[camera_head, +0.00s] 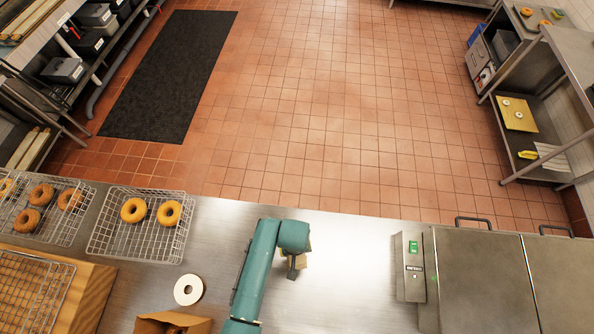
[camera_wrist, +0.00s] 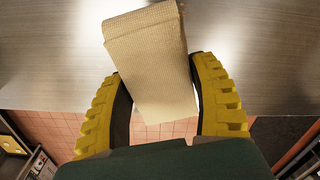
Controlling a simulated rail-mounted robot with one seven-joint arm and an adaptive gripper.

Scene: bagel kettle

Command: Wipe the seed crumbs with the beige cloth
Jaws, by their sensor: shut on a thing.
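My gripper (camera_wrist: 165,105) shows in the wrist view with two yellow ribbed fingers, shut on the beige cloth (camera_wrist: 148,60). The cloth is a folded, textured block that extends out past the fingertips, over the steel counter (camera_wrist: 50,60). In the head view, my gripper (camera_head: 293,270) is over the counter (camera_head: 350,260), right of the wire baskets, and mostly hidden under my teal arm. Only a small edge of the cloth (camera_head: 306,245) shows there. I cannot tell whether the cloth touches the counter.
Wire baskets with bagels (camera_head: 138,225) stand at the left of the counter. A white ring (camera_head: 188,290) and an open cardboard box (camera_head: 172,323) lie nearer. A steel unit with a green switch (camera_head: 412,265) stands at the right.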

